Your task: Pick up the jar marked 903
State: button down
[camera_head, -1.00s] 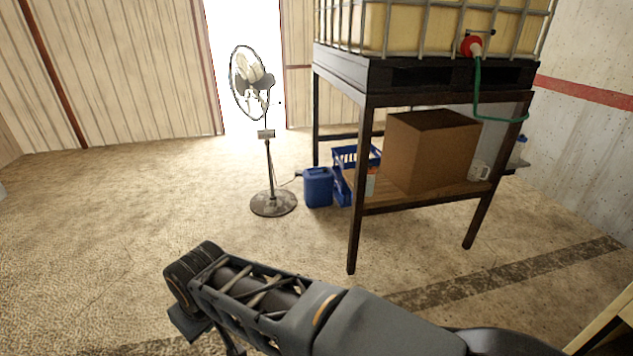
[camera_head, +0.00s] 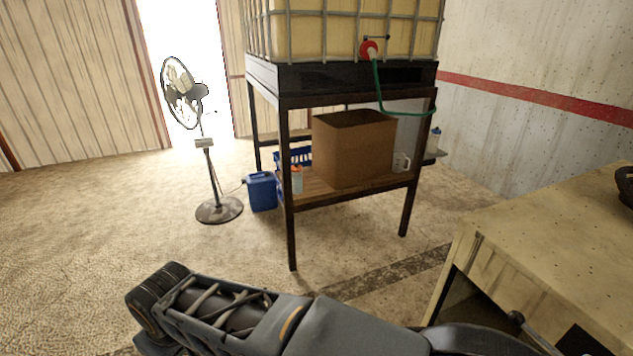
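No jar with a readable 903 mark shows. A small whitish container with an orange top (camera_head: 297,179) stands on the lower shelf of the dark metal stand, at its left front. A clear or white mug-like vessel (camera_head: 402,162) is at the right of that shelf, beside the cardboard box. A small bottle with a blue top (camera_head: 435,140) stands on a ledge at the stand's right. Any marks on these are too small to read. My arm reaches across the bottom of the view, well apart from them; its gripper fingers cannot be made out.
The stand (camera_head: 290,225) bears a caged tank (camera_head: 335,35) with a green hose. A cardboard box (camera_head: 352,150) fills much of its shelf. A fan (camera_head: 207,175), blue canister (camera_head: 262,192) and blue crate (camera_head: 296,157) are left. A worn beige cabinet (camera_head: 560,230) is near right. Floor between is clear.

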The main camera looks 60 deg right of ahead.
aim_at(297, 176)
jog(key=z, duration=2)
jog(key=i, duration=2.35)
jog(key=u, duration=3.65)
jog(key=k, duration=0.95)
jog(key=z, duration=1.35)
